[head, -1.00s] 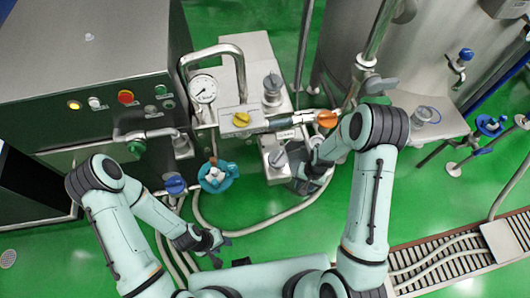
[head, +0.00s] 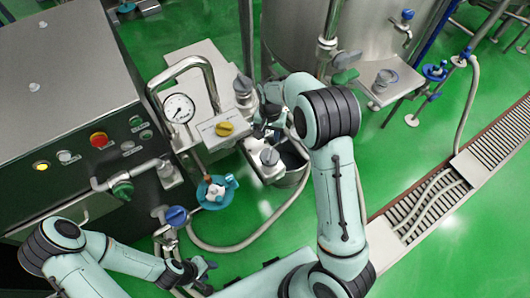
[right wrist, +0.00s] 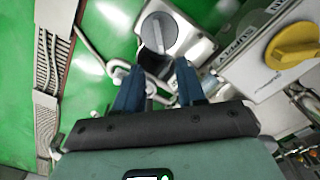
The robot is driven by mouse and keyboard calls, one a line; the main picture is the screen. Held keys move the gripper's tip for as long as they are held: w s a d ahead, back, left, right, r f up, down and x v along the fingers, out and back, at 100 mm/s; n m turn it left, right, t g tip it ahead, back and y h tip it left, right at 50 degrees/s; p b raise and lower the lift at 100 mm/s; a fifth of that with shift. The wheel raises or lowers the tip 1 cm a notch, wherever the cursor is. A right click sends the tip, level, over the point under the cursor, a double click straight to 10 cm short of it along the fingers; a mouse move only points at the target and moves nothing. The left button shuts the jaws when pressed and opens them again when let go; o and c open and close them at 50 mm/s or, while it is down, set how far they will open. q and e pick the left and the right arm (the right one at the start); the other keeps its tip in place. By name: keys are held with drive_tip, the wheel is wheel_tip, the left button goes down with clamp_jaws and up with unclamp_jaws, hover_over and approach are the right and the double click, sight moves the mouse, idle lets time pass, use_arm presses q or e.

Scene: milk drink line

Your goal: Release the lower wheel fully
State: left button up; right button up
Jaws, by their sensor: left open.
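Two grey round knob wheels with raised bars sit on the steel unit: the lower one (head: 269,156) near the front, and the upper one (head: 243,84) farther back. In the right wrist view the lower wheel (right wrist: 159,32) is fully visible just beyond my fingertips, with nothing gripping it. My right gripper (head: 266,118) is beside it in the head view, partly hidden by my arm; in the right wrist view its blue fingers (right wrist: 158,75) are apart and empty. My left gripper (head: 205,276) is open and empty, low at the left, away from the wheels.
A blue valve (head: 216,192) and hose are below. A steel container (head: 294,166) stands beside the lower wheel.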

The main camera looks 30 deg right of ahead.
sight(270, 153)
wheel_tip(270, 153, down, 13)
idle(0.4)
clamp_jaws()
